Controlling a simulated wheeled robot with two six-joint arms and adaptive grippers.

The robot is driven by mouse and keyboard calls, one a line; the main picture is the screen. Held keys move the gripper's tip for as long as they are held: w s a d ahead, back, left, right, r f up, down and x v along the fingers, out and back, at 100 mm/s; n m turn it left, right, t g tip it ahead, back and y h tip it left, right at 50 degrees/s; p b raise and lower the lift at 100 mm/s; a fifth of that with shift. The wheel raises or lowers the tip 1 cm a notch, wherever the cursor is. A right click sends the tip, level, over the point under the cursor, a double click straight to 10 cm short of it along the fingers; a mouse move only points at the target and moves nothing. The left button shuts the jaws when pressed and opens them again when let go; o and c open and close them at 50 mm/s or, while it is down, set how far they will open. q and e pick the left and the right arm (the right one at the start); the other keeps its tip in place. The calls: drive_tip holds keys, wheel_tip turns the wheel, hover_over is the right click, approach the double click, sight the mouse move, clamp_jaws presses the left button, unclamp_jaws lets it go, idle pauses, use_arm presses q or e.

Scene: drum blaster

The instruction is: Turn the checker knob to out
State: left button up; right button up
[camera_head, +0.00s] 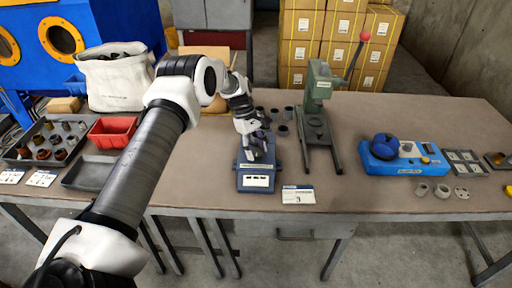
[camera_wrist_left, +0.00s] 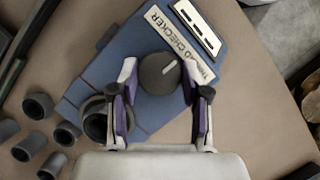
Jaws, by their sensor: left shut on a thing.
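The blue checker box (camera_head: 256,181) sits on the table near its front edge, with a "checker" label on it. In the left wrist view the box (camera_wrist_left: 78,88) lies tilted, and its dark round knob (camera_wrist_left: 158,74) with a white pointer line shows between my fingers. The pointer aims up and to the right in that view. My left gripper (camera_head: 256,152) is over the box from above. In the wrist view the purple-padded fingers of my left gripper (camera_wrist_left: 160,92) are shut on the knob, one at each side. My right gripper is in neither view.
Several grey cylinders (camera_wrist_left: 38,106) stand beside the box, close to the left finger. A dark ring (camera_wrist_left: 95,124) sits on the box. A green press (camera_head: 315,120) stands to the right, and a numbered card (camera_head: 298,195) lies in front.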

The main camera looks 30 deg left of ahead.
use_arm(q)
drive_tip(key=shift+f, duration=0.1)
idle(0.4)
drive_tip(key=o, duration=1.1)
drive_tip(key=v, duration=1.2)
drive_tip(key=shift+a, duration=0.1)
drive_tip(key=shift+f, duration=0.1)
